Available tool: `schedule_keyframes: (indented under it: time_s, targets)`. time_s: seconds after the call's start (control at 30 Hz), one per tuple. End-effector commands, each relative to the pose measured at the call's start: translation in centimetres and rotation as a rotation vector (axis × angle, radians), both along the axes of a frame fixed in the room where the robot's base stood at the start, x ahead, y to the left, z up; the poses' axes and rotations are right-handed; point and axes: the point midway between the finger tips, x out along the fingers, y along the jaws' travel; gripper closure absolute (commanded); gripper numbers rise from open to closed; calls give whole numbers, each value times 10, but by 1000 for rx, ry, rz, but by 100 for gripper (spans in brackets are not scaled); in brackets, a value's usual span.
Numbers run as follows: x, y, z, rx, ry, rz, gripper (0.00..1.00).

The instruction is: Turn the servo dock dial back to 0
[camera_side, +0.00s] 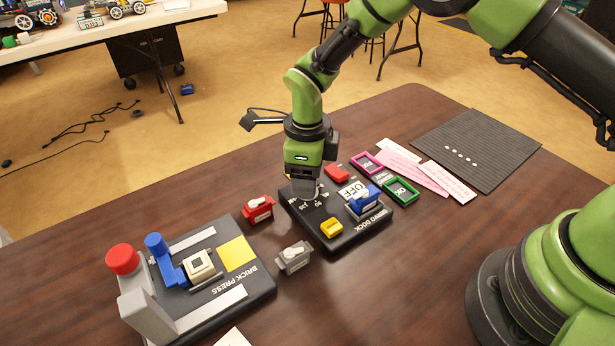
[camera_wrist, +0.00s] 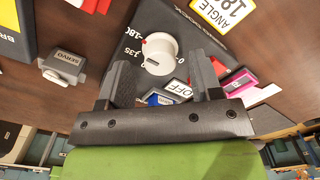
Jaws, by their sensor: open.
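The servo dock (camera_side: 333,237) is a black box on the table with a white round dial (camera_wrist: 160,55) and printed angle numbers around it. In the wrist view a small red mark shows at the dial's left edge; I cannot read the exact angle it points to. My gripper (camera_side: 303,193) is open above the dial's end of the dock, pointing down. In the wrist view its two fingers (camera_wrist: 160,68) stand on either side of the dial, apart from it as far as I can tell. In the side view the gripper mostly hides the dial.
A red servo (camera_side: 258,209) and a grey servo (camera_side: 293,258) lie left of the dock. The brick press (camera_side: 215,300) stands further left. The dock carries a yellow button (camera_side: 331,228), a blue part (camera_side: 364,199) and an OFF sign (camera_side: 352,190). Frames and cards lie behind it.

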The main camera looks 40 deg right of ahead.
Motion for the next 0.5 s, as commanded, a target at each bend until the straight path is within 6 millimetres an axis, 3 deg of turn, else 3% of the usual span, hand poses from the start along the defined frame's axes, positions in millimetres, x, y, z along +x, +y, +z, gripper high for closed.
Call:
schedule_keyframes:
  time_s: [0.13, 0.43, 0.5]
  targets:
    - [0, 0, -12, 0, 0, 0, 41]
    - [0, 0, -14, 1, -2, 1, 41]
    - [0, 0, -14, 0, -1, 1, 57]
